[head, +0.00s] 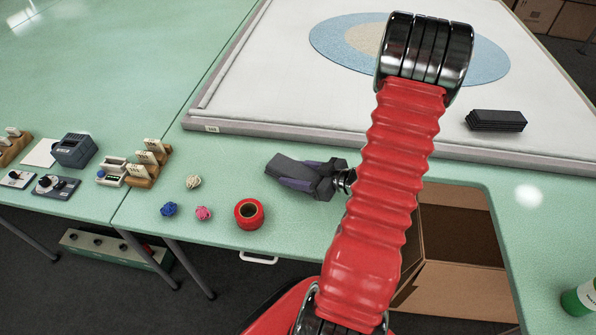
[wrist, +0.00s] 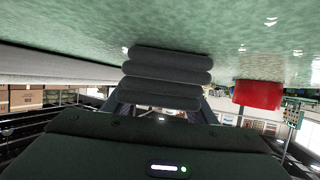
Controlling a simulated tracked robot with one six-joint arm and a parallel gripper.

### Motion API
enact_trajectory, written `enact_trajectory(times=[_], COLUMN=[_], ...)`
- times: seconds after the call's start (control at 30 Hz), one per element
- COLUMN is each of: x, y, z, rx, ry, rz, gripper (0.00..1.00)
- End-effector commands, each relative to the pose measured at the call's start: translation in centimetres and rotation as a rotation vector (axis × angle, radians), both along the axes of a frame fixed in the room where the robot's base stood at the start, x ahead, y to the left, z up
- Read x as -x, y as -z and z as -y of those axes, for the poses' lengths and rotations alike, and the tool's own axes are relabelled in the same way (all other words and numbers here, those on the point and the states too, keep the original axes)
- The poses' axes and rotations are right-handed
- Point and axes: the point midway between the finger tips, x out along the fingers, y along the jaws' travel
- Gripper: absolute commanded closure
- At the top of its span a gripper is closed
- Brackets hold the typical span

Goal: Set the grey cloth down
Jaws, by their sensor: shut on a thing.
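The grey cloth (head: 284,166) is a dark grey folded pad. It sticks out to the left from the jaws of my gripper (head: 300,178). In the wrist view the cloth (wrist: 167,78) shows as several rounded, stacked folds between the fingers. My gripper is shut on it, over the green table in front of the white frame's near edge. I cannot tell whether the cloth touches the table. The fingers hide part of the cloth.
A red tape roll (head: 249,213) stands close by to the lower left, with pink (head: 203,213), blue (head: 169,209) and cream (head: 193,182) balls beyond it. A black stack (head: 495,120) lies on the white frame (head: 300,85). An open cardboard box (head: 455,285) is at lower right.

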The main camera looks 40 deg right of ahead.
Motion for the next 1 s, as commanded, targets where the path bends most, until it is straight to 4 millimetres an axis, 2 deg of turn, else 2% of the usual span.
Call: enact_trajectory(times=[0.03,0.07,0.3,0.67,1.0], x=[0.0,0.0,0.0,0.0,3.1], y=[0.1,0.1,0.1,-0.2,-1.5], z=[0.0,0.0,0.0,0.0,1.0], rx=[-0.001,-0.001,0.000,0.001,0.000], ry=[0.000,0.000,0.000,0.001,0.004], rz=[0.000,0.000,0.000,0.000,0.001], gripper=[0.73,0.47,0.30,0.30,0.30])
